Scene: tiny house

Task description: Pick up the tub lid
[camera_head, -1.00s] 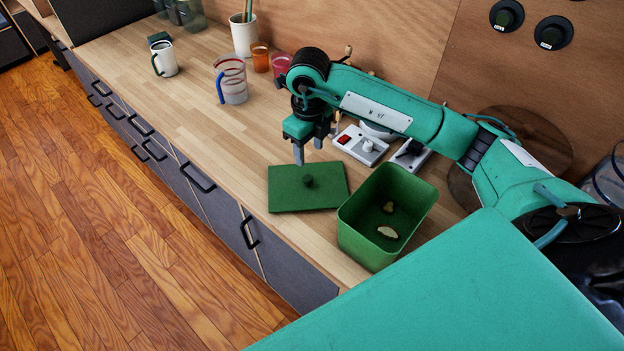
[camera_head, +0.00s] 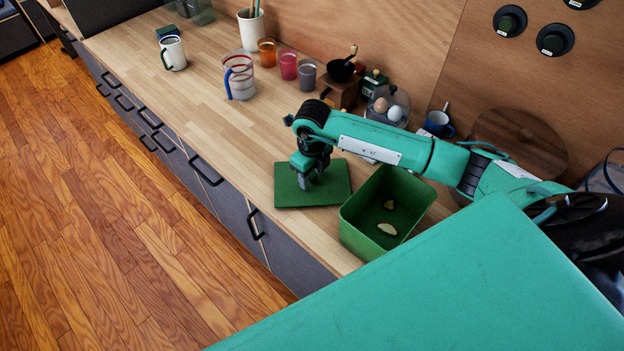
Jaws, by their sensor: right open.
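The tub lid (camera_head: 333,187) is a flat dark green rectangle lying on the wooden counter, left of the tub. Its round knob, visible in the earlier frame, is now hidden behind my gripper. My right gripper (camera_head: 304,184) points down over the middle of the lid, with its fingertips at or just above knob height. It is open; whether the fingers straddle the knob cannot be told. The green tub (camera_head: 372,235) stands open beside the lid, with a few small pale pieces inside. My left gripper is not in view.
Cups, a striped glass jug (camera_head: 239,78), a coffee grinder (camera_head: 343,88) and eggs under a dome (camera_head: 387,106) stand along the back of the counter (camera_head: 205,105). The counter left of the lid is clear. Its front edge lies close to the lid.

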